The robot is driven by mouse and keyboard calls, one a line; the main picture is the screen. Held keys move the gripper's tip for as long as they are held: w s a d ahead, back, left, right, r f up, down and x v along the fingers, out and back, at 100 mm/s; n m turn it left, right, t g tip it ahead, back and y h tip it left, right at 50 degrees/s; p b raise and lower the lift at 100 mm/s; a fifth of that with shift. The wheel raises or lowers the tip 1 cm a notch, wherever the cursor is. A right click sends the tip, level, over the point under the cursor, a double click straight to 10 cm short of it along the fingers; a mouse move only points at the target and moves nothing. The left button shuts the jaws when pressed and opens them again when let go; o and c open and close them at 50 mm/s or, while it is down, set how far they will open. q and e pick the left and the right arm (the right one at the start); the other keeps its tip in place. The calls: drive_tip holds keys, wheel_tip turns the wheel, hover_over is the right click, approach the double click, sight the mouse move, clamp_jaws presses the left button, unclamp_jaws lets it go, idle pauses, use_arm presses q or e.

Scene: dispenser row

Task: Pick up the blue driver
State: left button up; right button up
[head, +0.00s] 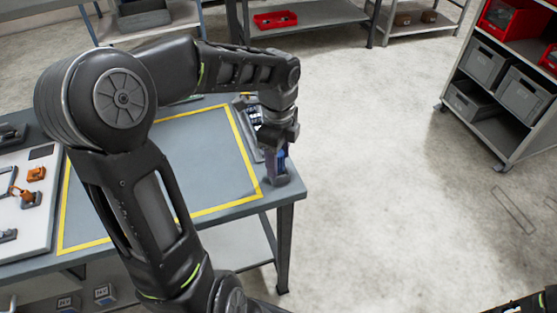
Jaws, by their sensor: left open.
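My left arm reaches across the table (225,215) from the left, and my left gripper (277,172) points down at the table's right end. The gripper is open. A small blue thing, which looks like the blue driver (282,156), shows at the gripper's fingers, low over the table's right edge. The fingers partly hide it, and I cannot tell whether they touch it. A dark rack (254,118) stands just behind the gripper, partly hidden by my arm. My right gripper is not in view; only a bit of my right arm shows at the lower right corner.
A yellow taped outline (246,152) marks the tabletop. A white board (28,222) with orange and dark parts lies at the left. A shelf unit (512,152) with grey and red bins stands at the right. The floor between is clear.

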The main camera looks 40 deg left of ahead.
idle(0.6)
use_arm(q)
clamp_jaws()
idle(0.4)
